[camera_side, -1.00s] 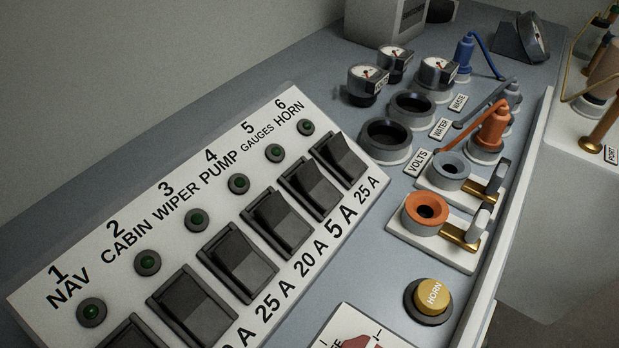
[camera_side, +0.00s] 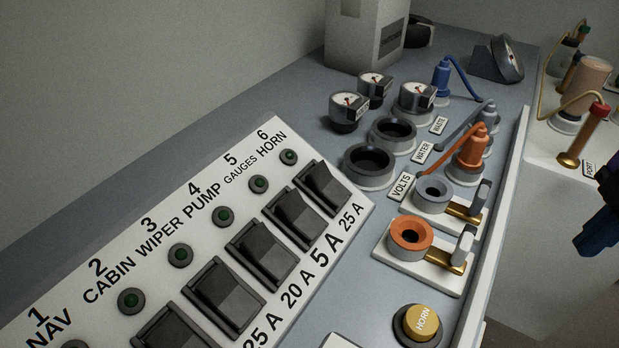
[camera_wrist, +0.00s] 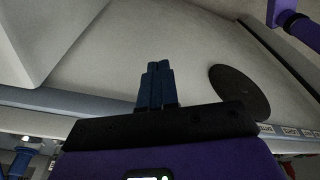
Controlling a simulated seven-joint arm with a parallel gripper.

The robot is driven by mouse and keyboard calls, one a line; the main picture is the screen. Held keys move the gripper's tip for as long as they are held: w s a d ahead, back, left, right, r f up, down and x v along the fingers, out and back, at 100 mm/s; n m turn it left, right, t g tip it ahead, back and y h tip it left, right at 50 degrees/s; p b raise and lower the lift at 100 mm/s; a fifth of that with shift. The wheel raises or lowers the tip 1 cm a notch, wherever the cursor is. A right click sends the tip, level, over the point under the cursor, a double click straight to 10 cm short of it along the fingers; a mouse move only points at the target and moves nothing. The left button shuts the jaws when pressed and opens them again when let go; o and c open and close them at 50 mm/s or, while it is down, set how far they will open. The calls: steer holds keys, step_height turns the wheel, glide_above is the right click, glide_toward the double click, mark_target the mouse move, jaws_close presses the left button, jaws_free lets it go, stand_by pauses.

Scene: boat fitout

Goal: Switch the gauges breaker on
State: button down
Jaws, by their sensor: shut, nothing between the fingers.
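The gauges breaker (camera_side: 293,219) is a black rocker on the white breaker panel (camera_side: 352,196), under number 5 and above "5 A", between the pump rocker (camera_side: 262,251) and the horn rocker (camera_side: 322,188). Its round lamp (camera_side: 258,184) is dark green and looks unlit. My gripper (camera_side: 592,238) shows only partly at the right edge of the side view, far right of the panel and apart from it. In the wrist view its blue fingers (camera_wrist: 158,82) are shut together and empty. The breaker cannot be made out in the wrist view.
Right of the panel are gauges (camera_side: 347,112), empty round sockets (camera_side: 369,166), an orange plug (camera_side: 471,147), an orange-ringed socket (camera_side: 411,234) with a latch and a yellow horn button (camera_side: 422,321). A grey box (camera_side: 366,45) stands at the back.

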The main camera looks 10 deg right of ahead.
steer(key=w+a+r+n, duration=0.1)
steer(key=a+r+n, duration=0.1)
steer(key=a, duration=0.3)
steer(key=w+a+r+n+y, duration=0.1)
steer(key=w+a+r, duration=0.1)
steer(key=a+r, duration=0.3)
steer(key=w+a+r+n, duration=0.2)
steer(key=a+r, duration=0.2)
steer(key=a, duration=0.1)
steer(key=shift+w+a+n+y, duration=0.1)
steer(key=shift+a+n+y, duration=0.2)
steer(key=shift+a+y, duration=0.1)
steer(key=a+r+n+y, duration=0.1)
steer(key=a+r+n, duration=0.5)
steer(key=a+r, duration=0.3)
steer(key=a, duration=0.3)
steer(key=shift+w+g+y, duration=0.3)
steer(key=shift+a, duration=0.1)
glide_toward(291, 210)
step_height(291, 210, down, 3)
steer(key=s, duration=0.2)
steer(key=shift+w+a+f, duration=0.75)
steer(key=shift+a+f, duration=0.1)
steer(key=shift+a, duration=0.1)
steer(key=shift+w+a+f, duration=0.2)
steer(key=shift+w+a, duration=0.05)
